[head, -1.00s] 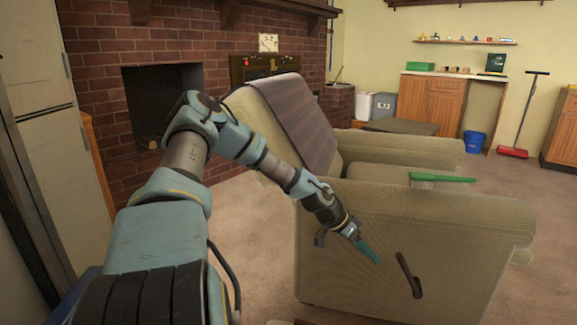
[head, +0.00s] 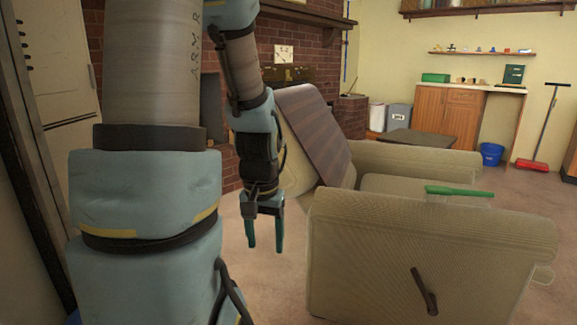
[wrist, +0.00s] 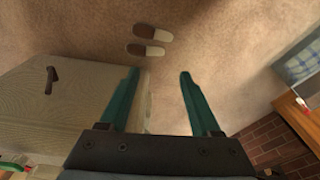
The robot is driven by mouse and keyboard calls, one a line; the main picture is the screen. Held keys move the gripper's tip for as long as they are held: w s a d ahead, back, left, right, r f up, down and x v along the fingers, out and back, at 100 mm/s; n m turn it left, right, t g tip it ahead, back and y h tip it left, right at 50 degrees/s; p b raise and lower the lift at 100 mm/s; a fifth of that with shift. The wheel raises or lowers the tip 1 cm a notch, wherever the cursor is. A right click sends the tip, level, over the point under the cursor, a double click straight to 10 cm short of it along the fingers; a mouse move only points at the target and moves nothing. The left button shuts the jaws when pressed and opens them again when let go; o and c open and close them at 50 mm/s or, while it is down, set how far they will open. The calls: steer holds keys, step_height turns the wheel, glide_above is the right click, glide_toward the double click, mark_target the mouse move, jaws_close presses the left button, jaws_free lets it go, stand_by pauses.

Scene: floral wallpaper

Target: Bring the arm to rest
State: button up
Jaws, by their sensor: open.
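My gripper (head: 265,236) hangs pointing down in the head view, to the left of the beige armchair (head: 410,245). Its two teal fingers are apart with nothing between them. The wrist view also shows the open fingers (wrist: 158,88) above bare carpet, with the armchair's side (wrist: 60,105) at the left. My arm rises on the left of the head view and bends down to the gripper.
A green brush (head: 460,191) lies on the armchair's near arm. A dark lever (head: 424,290) is on its side. Two slippers (wrist: 153,33) lie on the carpet. A blue bucket (head: 491,154) and a red-headed broom (head: 532,165) stand at the back right.

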step_height(320, 180, up, 28)
steer(key=s+a+n+p, duration=0.1)
steer(key=s+p, duration=0.1)
steer(key=p, duration=2.4)
steer(key=shift+a+r+n, duration=0.2)
steer(key=shift+a+n, duration=0.1)
steer(key=shift+a, duration=0.05)
steer(key=shift+s, duration=0.1)
